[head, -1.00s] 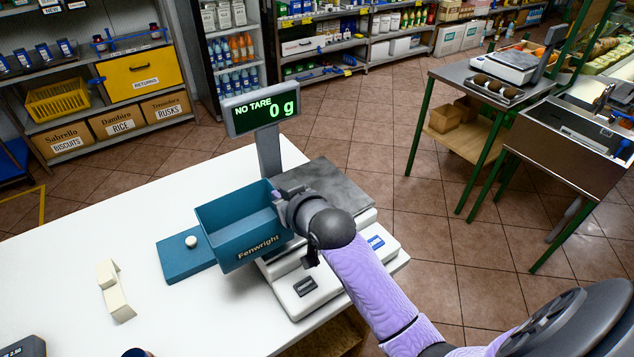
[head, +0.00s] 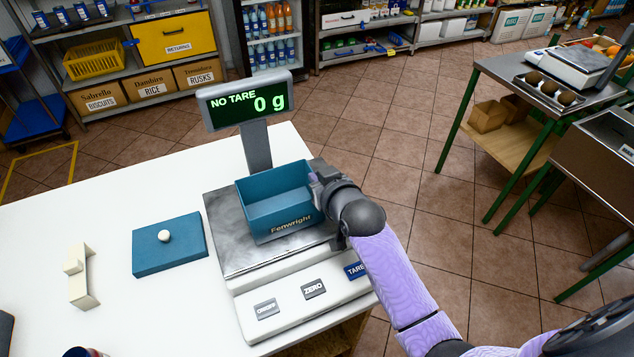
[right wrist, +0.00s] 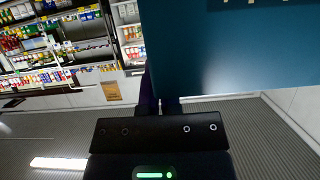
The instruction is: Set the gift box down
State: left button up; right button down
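The gift box (head: 275,214) is a teal open-topped box marked "Fenwright", upright and empty inside as far as I see. It is over the metal plate (head: 232,240) of the scale; I cannot tell whether it touches the plate. The display (head: 246,102) reads "NO TARE 0 g". My right gripper (head: 318,186) is shut on the box's right wall. In the right wrist view the box (right wrist: 230,50) fills the upper right, above the fingers. A teal lid (head: 168,250) with a white knob lies on the counter, left of the scale. My left gripper is not in view.
The scale's front has ON/OFF, ZERO and TARE buttons (head: 313,289). A steel table (head: 535,85) stands across the aisle to the right.

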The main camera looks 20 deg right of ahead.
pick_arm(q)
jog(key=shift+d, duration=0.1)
pick_arm(e)
jog(key=c, duration=1.3)
grip_release()
jog(key=shift+f, duration=0.15)
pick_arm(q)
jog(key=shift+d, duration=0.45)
pick_arm(e)
jog(key=o, duration=0.5)
jog(key=shift+s+r, duration=0.1)
jog(key=shift+r, duration=0.15)
pick_arm(q)
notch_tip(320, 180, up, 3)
jog(key=p, duration=0.2)
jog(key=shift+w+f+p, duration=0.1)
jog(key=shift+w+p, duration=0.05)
jog(key=shift+p, duration=0.25)
pick_arm(e)
jog(key=v, duration=1.1)
jog(key=shift+s, duration=0.4)
